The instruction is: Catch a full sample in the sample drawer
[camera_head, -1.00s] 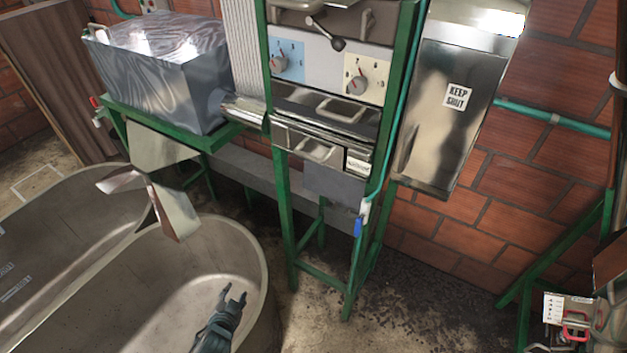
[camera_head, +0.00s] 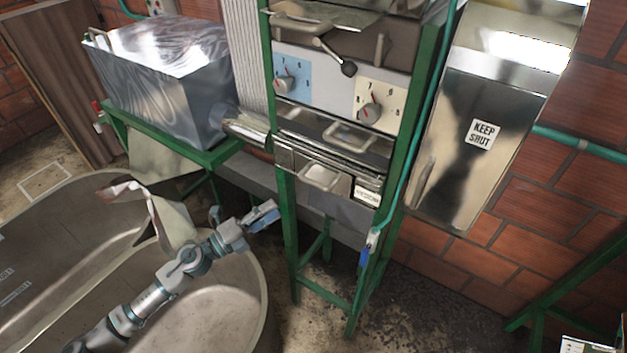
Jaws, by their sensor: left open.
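The green-framed machine (camera_head: 341,90) stands in the middle of the head view. A shallow metal drawer front (camera_head: 338,188) with a pale handle (camera_head: 320,177) and a small white label sits low in it. The label is too small to read, and the drawer's inside is hidden. Above it is a metal ledge with a second handle (camera_head: 352,134). My left gripper (camera_head: 268,214) is open and empty, left of and below the drawer, apart from it. My right gripper is out of view.
A steel cabinet marked KEEP SHUT (camera_head: 483,134) is on the right. A shiny metal box (camera_head: 165,80) stands left on a green frame. Oval tubs (camera_head: 232,320) fill the lower left.

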